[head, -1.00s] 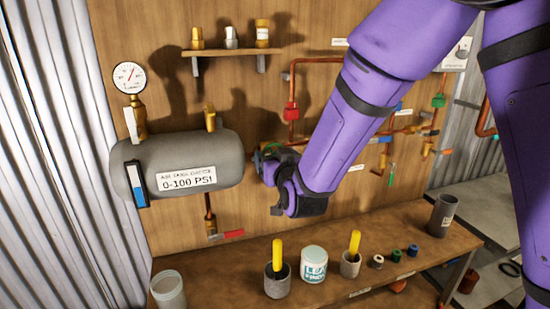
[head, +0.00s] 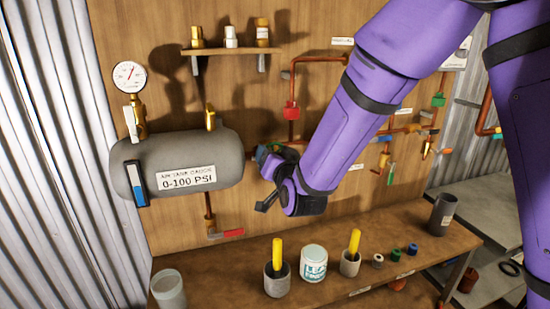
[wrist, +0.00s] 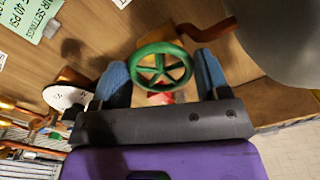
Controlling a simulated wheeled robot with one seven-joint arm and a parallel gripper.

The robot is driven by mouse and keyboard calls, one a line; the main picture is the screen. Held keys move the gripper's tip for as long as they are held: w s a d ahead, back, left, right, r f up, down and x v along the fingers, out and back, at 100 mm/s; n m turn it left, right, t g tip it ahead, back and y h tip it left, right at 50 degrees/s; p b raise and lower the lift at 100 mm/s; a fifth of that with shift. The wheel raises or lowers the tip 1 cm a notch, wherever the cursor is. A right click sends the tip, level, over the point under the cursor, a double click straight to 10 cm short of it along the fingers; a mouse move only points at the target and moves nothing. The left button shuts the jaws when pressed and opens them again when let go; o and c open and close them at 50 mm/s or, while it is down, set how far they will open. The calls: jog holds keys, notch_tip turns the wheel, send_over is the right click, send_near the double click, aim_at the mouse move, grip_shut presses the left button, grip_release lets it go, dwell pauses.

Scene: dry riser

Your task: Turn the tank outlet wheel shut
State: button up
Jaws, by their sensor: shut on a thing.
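The green outlet wheel (wrist: 160,68) shows in the wrist view, a spoked ring on a copper pipe beside the grey tank (wrist: 290,40). My gripper (wrist: 162,78) has blue fingers on either side of the wheel and is shut on its rim. In the head view the tank (head: 225,150) lies against the wooden board, and my gripper (head: 266,155) is at its right end. My wrist and fingers hide most of the wheel there.
A dial gauge (head: 129,77) stands above the tank's left end. A red-handled valve (head: 226,233) hangs below it. A shelf (head: 230,51) with small fittings is above. The bench (head: 225,268) below carries several cups and a white tub (head: 313,263).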

jog(key=shift+m, duration=0.8)
jog(key=o, duration=0.9)
